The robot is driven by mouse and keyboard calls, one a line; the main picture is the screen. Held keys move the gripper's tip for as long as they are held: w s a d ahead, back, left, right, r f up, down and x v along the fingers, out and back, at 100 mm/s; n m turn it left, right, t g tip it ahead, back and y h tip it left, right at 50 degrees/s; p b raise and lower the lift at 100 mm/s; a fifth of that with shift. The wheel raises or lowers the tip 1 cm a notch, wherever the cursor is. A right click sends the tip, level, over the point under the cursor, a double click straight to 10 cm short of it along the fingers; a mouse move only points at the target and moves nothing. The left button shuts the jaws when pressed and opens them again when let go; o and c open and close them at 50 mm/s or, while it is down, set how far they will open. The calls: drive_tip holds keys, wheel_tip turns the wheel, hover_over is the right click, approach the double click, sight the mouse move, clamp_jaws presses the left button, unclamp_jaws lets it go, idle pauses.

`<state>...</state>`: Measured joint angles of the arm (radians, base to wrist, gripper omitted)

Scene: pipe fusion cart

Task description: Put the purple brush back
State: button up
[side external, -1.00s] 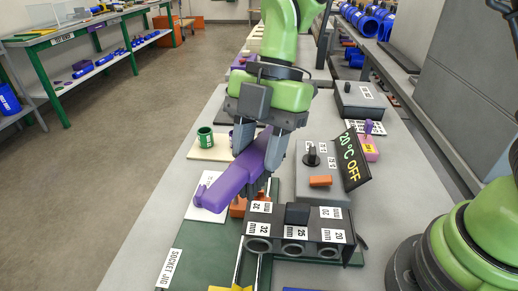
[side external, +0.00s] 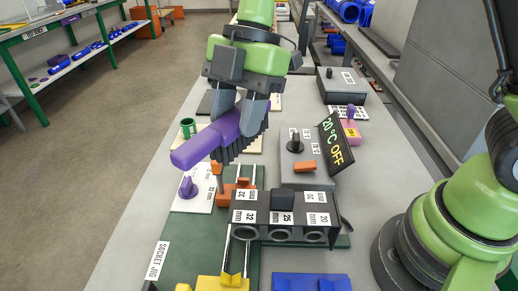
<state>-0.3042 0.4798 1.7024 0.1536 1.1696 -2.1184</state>
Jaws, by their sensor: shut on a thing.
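My gripper (side external: 236,118) is shut on the purple brush (side external: 207,143) and holds it above the bench. The thick handle points down and left in the picture, and the dark bristles (side external: 228,155) hang under its right part. Below the handle is a white labelled plate (side external: 199,203) with a purple knob-like piece (side external: 188,187). The brush appears clear of the plate and of the orange clamp parts to its right. I cannot tell which spot belongs to the brush.
A green cup (side external: 188,128) stands on a cream board. The grey control box (side external: 305,170) with its "20°C OFF" display (side external: 336,143) stands right of the brush. A black socket block (side external: 285,217) and the green socket jig (side external: 185,245) lie nearer. The bench's left strip is bare.

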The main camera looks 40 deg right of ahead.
drive_tip(key=w+d+f+m+t+h, duration=0.2)
drive_tip(key=w+d+f+m, duration=0.1)
drive_tip(key=w+d+m, duration=0.6)
drive_tip(key=w+d+f+m+t+h, duration=0.2)
drive_tip(key=w+d+f+m, duration=0.15)
drive_tip(key=d+m, duration=0.6)
drive_tip(key=w+d+f+m+t+h, duration=0.1)
drive_tip(key=w+d+f+m+h, duration=0.15)
drive_tip(key=w+d+m, duration=0.65)
drive_tip(key=f, duration=0.3)
drive_tip(key=s+d+f+n, duration=0.1)
drive_tip(key=f, duration=0.2)
drive_tip(key=s+d+f+n, duration=0.1)
drive_tip(key=f, duration=0.3)
drive_tip(key=shift+d, duration=0.15)
drive_tip(key=shift+f, duration=0.1)
drive_tip(key=o, duration=0.8)
